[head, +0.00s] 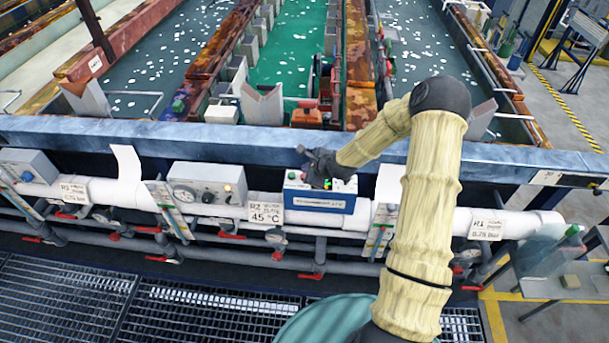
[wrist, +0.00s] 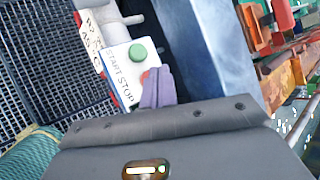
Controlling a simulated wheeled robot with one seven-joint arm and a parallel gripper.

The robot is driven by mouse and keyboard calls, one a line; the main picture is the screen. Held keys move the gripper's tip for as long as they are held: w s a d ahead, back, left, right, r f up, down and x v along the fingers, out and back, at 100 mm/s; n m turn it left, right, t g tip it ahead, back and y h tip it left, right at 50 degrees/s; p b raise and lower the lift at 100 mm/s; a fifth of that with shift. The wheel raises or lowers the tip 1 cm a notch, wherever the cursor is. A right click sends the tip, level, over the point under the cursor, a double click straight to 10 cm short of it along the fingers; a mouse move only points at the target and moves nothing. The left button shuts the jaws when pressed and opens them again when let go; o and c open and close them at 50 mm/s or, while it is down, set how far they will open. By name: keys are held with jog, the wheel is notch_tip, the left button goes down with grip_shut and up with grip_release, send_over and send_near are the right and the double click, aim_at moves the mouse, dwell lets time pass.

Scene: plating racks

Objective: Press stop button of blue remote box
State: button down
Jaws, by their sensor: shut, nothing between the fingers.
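The blue remote box (head: 318,204) with a white top stands on the white pipe in front of the tank edge. In the wrist view its white top (wrist: 117,62) carries the labels START and STOP. The green button (wrist: 138,53) is beside START. In the head view my gripper (head: 324,182) is over the box's top.
A grey gauge box (head: 208,188) stands to the left on the pipe, beside a 45 °C sign (head: 266,207). The blue tank edge (head: 230,140) runs behind the remote box. Red-handled valves (head: 278,256) are below.

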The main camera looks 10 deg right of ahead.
jog(key=shift+r+p, duration=1.7)
jog(key=shift+r, duration=0.8)
jog(key=shift+f, duration=0.1)
jog(key=s+r+n+g+h+b, duration=0.1)
jog(key=s+r+n+g, duration=0.1)
jog(key=s+r+n, duration=0.2)
jog(key=s+r+n+g+h+b, duration=0.1)
jog(key=s+r+n, duration=0.3)
jog(key=s+n, duration=0.6)
jog(key=s+r+n+g+h+b, duration=0.1)
jog(key=s+r+n, duration=0.3)
jog(key=s+n, duration=0.4)
jog(key=s+g+b, duration=0.1)
jog(key=s, duration=0.5)
jog(key=shift+s+a+g+h, duration=0.3)
jog(key=shift+s+g+h, duration=0.05)
jog(key=shift+g+h, duration=0.05)
